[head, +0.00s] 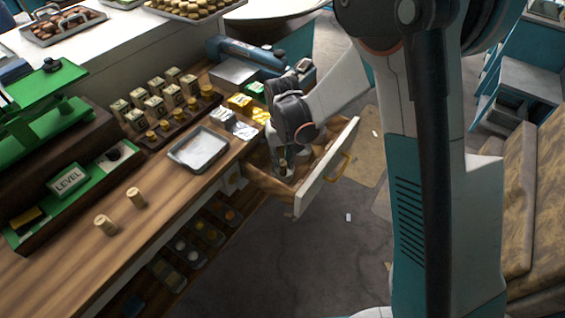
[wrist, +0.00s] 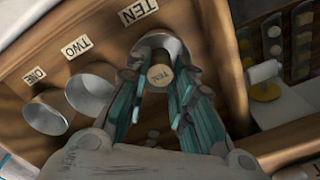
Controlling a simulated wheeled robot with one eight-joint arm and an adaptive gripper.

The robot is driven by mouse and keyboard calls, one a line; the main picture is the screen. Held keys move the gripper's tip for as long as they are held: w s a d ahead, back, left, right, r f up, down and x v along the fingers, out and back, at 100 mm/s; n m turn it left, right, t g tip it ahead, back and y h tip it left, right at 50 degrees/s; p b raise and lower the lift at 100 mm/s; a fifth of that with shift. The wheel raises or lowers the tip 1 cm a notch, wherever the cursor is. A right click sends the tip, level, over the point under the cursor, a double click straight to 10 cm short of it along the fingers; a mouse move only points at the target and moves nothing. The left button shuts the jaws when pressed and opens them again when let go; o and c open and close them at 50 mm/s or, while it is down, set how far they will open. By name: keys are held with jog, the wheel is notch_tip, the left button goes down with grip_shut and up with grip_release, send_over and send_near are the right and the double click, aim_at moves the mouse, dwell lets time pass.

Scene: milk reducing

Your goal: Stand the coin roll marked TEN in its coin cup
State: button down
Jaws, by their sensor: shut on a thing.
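My gripper (wrist: 160,85) is shut on the coin roll marked TEN (wrist: 162,75), whose round end with its lettering faces the wrist camera. The metal coin cup (wrist: 172,45) beside the TEN label (wrist: 138,11) shows around and behind the roll; the fingers hide much of it. The roll lines up with this cup's mouth, but I cannot tell how deep it is. In the head view my gripper (head: 282,160) reaches down into the open drawer (head: 325,180), with the roll (head: 283,164) between its fingers.
Empty-looking cups marked TWO (wrist: 91,90) and ONE (wrist: 48,112) stand to the left in the wrist view. A metal tray (head: 198,149) lies near the drawer, whose front panel (head: 328,168) stands out over the floor.

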aim_at(283, 163)
jog(key=shift+f, duration=0.3)
jog(key=shift+s+f+b, duration=0.1)
jog(key=shift+f+b, duration=0.3)
jog(key=c, duration=1.4)
grip_release()
jog(key=shift+r, duration=0.1)
jog(key=shift+c, duration=0.2)
jog(key=shift+o, duration=0.4)
notch_tip(283, 163, up, 13)
jog(key=p, duration=0.4)
jog(key=shift+f, duration=0.2)
